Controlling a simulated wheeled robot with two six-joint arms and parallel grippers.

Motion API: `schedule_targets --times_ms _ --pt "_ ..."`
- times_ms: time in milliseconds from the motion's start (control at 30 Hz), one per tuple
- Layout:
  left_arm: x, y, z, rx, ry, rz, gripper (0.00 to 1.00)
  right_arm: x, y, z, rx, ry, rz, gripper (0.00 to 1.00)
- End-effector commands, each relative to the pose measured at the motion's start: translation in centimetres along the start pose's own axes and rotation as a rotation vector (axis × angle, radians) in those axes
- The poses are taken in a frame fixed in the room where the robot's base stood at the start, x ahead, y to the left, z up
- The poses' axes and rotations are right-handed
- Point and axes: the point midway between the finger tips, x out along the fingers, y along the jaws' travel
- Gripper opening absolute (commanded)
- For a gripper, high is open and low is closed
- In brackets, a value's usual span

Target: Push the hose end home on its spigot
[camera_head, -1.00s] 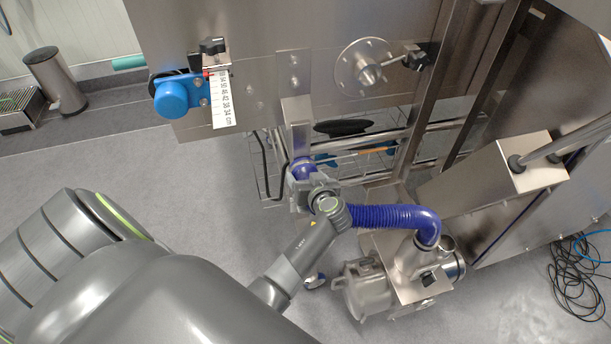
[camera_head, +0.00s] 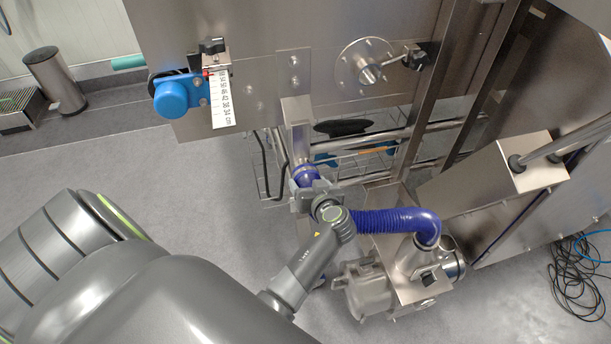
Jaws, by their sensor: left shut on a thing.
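The blue ribbed hose (camera_head: 385,221) runs from a steel blower (camera_head: 405,268) at the lower right across to my left gripper (camera_head: 308,190). My left gripper is shut on the hose near its end. The blue hose end (camera_head: 305,173) shows just beyond the jaws, directly below a steel pipe piece (camera_head: 299,137) hanging from the machine plate. The spigot's tip is not clearly visible, and I cannot tell whether the hose end touches it or sits around it. My right gripper is not in view.
A round flange with a handle (camera_head: 366,68) and a blue knob beside a scale (camera_head: 171,98) are on the machine's front plate. A wire basket (camera_head: 268,188) stands behind the hose end. Black and blue cables (camera_head: 578,285) lie at the right.

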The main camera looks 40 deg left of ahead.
Motion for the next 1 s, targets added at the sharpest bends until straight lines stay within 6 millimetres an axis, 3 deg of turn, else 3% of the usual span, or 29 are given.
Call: schedule_targets --times_ms 467,800,1000 --pt "-0.6 0.0 0.2 0.0 0.0 -0.001 0.29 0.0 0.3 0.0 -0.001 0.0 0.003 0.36" --pt "-2.7 0.0 1.2 0.0 -0.001 -0.001 0.29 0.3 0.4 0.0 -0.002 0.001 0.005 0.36" --pt "-2.8 0.0 1.1 0.001 0.001 -0.001 0.29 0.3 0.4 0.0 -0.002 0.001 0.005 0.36"
